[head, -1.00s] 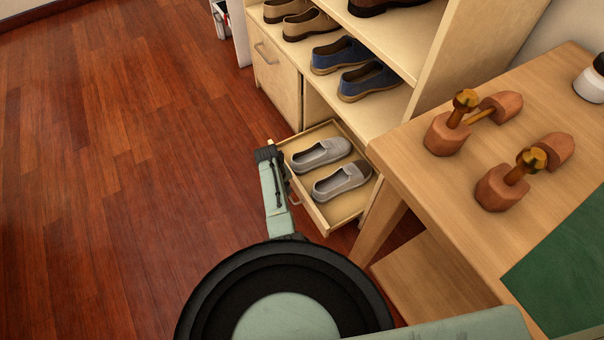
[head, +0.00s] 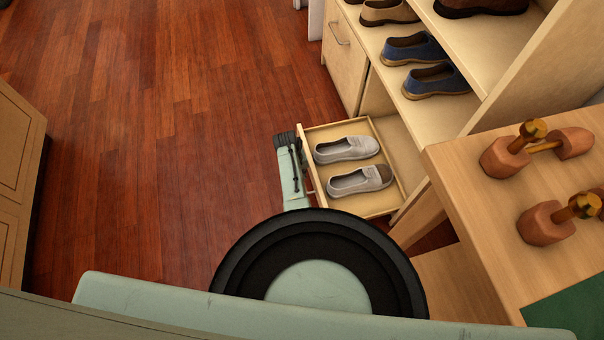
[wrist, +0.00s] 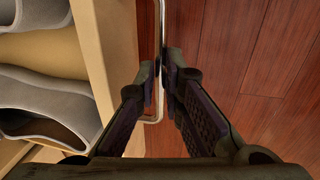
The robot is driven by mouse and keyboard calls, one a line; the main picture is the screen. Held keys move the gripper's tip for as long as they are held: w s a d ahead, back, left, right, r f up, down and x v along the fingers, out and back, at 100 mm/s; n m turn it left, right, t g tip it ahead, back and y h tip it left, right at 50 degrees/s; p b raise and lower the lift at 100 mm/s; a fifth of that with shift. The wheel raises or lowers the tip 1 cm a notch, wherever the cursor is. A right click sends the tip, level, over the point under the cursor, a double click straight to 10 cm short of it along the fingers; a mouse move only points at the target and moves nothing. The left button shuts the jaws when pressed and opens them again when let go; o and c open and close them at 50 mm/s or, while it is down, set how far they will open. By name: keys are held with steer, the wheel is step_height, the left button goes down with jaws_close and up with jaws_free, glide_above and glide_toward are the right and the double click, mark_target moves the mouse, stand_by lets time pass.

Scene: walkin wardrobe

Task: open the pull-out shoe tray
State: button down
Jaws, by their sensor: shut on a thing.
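The pull-out shoe tray (head: 312,143) is a light wooden drawer standing well out from the bottom of the shoe rack. A pair of grey slip-on shoes (head: 346,149) lies in it. Its metal bar handle (wrist: 157,112) runs along the tray front in the wrist view. My gripper (wrist: 163,72) has its two dark fingers closed around the handle. In the head view my gripper is at the tray's front left edge, and my arm hides part of the area below it.
The shoe rack (head: 484,108) holds blue shoes (head: 430,80) and brown shoes on its shelves. A closed cabinet door (head: 344,55) is left of the tray. A wooden table (head: 470,180) with shoe trees (head: 540,222) stands at right. Wood floor left of the tray is clear; another cabinet (head: 20,180) stands far left.

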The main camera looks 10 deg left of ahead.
steer(key=c, duration=1.7)
jaws_free()
steer(key=r, duration=0.4)
steer(key=a+r, duration=0.1)
steer(key=r, duration=0.3)
steer(key=a+r, duration=0.1)
steer(key=r, duration=0.2)
steer(key=shift+s+r, duration=0.4)
